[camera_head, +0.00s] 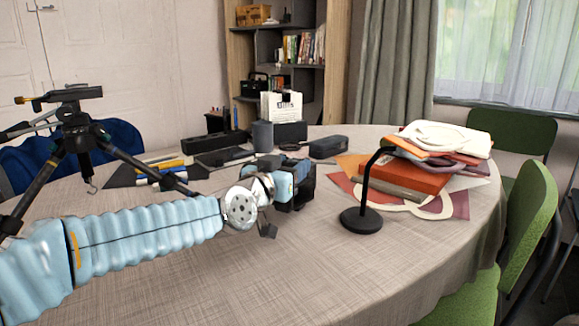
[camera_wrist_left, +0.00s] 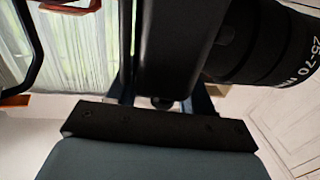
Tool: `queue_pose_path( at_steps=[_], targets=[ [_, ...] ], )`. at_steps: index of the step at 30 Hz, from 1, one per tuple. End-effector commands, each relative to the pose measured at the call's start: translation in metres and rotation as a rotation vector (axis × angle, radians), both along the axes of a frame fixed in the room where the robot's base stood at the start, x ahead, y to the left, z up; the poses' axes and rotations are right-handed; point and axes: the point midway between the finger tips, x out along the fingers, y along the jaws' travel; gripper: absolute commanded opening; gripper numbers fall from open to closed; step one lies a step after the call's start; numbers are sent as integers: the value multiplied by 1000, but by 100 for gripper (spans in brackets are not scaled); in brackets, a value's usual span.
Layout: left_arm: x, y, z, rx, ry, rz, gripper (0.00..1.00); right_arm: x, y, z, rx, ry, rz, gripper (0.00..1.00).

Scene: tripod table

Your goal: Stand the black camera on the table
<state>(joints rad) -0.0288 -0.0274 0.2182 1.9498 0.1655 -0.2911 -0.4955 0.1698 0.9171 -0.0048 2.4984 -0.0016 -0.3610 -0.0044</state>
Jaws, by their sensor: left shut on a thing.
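The black camera (camera_head: 304,193) is in my left gripper (camera_head: 290,184), over the middle of the table (camera_head: 270,265). In the head view the blue and black gripper hides much of it. In the left wrist view the camera body (camera_wrist_left: 175,45) fills the upper middle, and its ribbed black lens (camera_wrist_left: 265,45) with white lettering points to the upper right. The gripper is shut on the camera body. I cannot tell whether the camera's underside touches the table. My right gripper is not in view.
A tripod (camera_head: 80,140) stands at the left. A black lamp (camera_head: 362,218) stands just right of the camera, before stacked books and papers (camera_head: 415,175). Dark boxes, a grey cup (camera_head: 262,136) and pens lie behind. The front of the table is clear. Green chairs (camera_head: 530,220) stand at right.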

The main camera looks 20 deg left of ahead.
Motion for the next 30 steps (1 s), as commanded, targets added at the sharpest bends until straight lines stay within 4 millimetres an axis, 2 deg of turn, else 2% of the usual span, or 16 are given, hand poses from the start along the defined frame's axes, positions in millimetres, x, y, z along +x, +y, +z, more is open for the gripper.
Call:
queue_pose_path(
  at_steps=[6,30],
  targets=[
    [-1,0,4,0,-9,1,0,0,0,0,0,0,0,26],
    [-1,0,-6,0,-9,1,0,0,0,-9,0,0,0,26]
  ],
)
